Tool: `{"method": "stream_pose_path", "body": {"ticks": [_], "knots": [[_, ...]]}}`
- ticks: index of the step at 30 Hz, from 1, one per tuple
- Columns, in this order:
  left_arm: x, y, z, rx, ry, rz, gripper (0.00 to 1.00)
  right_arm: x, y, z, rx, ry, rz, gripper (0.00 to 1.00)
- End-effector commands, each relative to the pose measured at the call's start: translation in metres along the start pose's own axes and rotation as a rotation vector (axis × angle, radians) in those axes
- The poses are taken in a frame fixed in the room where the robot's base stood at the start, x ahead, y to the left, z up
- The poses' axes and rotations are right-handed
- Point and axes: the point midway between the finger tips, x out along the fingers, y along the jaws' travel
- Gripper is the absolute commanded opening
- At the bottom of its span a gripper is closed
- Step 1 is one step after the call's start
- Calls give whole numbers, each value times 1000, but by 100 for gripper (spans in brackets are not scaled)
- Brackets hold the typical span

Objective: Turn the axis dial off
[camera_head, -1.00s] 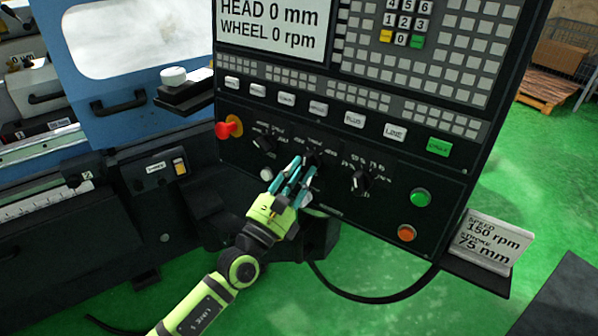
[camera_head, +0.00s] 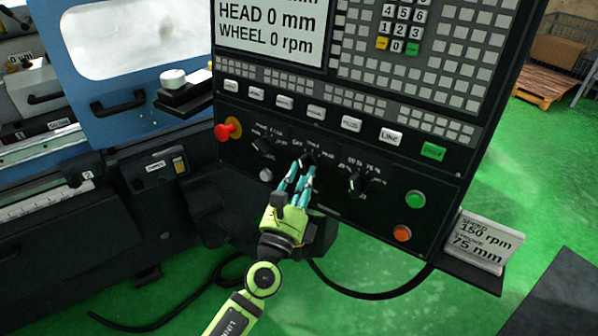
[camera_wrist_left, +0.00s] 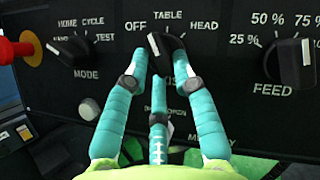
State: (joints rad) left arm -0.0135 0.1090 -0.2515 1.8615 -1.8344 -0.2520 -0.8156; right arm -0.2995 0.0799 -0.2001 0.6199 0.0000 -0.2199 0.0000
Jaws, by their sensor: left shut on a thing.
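The axis dial (camera_wrist_left: 161,46) is a black knob on the dark control panel, with OFF, TABLE and HEAD printed around its top. Its upper end leans slightly left, between the OFF and TABLE labels. My left gripper (camera_wrist_left: 158,56) has teal fingers closed on the dial's sides, with a third finger below. In the head view my left gripper (camera_head: 304,170) reaches up to the dial (camera_head: 307,158) from below, and the fingers partly cover it. My right gripper is in neither view.
The mode dial (camera_wrist_left: 72,48) is left of the axis dial and the feed dial (camera_wrist_left: 291,62) is right. A red emergency knob (camera_head: 228,130) sticks out at the panel's left. Green (camera_head: 415,199) and orange (camera_head: 402,233) buttons sit at lower right. A sign (camera_head: 478,240) stands beside the panel.

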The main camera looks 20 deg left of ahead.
Motion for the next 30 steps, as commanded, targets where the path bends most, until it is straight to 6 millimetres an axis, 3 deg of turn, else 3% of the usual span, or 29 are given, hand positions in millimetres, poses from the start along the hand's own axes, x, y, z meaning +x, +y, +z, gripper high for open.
{"method": "stream_pose_path", "body": {"ticks": [1,12,30], "knots": [[5,-4,12,-31,-24,20,0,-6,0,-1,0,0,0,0],[4,-5,11,-194,-23,125,0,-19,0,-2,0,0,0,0],[4,-5,10,-230,-23,148,0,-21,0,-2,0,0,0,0]]}}
